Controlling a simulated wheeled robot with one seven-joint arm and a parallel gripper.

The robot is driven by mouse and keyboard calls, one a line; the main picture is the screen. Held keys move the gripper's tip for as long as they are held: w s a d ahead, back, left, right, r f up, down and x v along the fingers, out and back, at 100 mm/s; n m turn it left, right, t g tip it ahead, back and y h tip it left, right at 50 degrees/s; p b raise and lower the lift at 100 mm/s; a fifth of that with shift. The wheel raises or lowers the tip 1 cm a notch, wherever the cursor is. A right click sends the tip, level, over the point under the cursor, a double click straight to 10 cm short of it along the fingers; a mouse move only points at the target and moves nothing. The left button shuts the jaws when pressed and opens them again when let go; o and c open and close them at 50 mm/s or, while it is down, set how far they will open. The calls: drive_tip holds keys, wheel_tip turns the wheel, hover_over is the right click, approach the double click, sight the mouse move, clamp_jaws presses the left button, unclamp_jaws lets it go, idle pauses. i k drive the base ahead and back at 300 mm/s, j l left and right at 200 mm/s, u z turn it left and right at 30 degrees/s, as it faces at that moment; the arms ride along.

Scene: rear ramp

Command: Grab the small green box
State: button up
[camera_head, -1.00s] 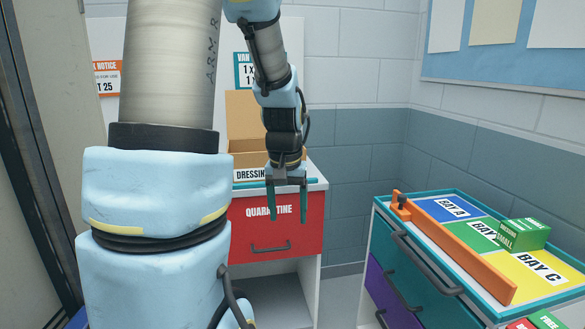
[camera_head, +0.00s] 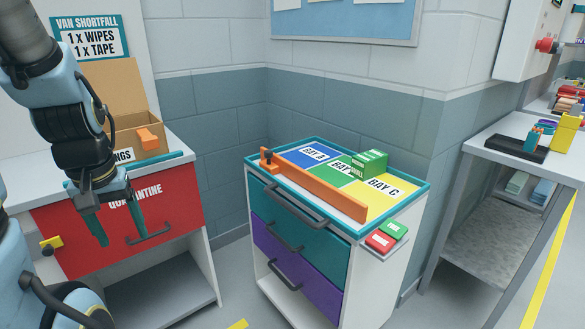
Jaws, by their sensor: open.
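The small green box (camera_head: 370,163) sits on top of the drawer cart, across the green and yellow areas by the BAY B and BAY C labels. Its front carries white lettering, partly readable as "small". My gripper (camera_head: 121,230) hangs at the left in front of the red quarantine drawer, fingers pointing down. Its two teal fingers are apart with nothing between them. It is well to the left of the green box and not touching it.
The cart top (camera_head: 413,187) has a raised teal rim and an orange bar (camera_head: 318,190) along its front. A red box (camera_head: 380,240) and another green box (camera_head: 394,230) lie on a side shelf. An open cardboard box (camera_head: 122,117) stands at left. Floor separates the two units.

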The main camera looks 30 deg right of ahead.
sight(364, 166)
drive_tip(key=i+l, duration=0.4)
drive_tip(key=l, duration=0.15)
drive_tip(key=i+l+z, duration=0.1)
drive_tip(key=i+l, duration=0.35)
drive_tip(key=k+l, duration=0.05)
drive_tip(key=l, duration=0.05)
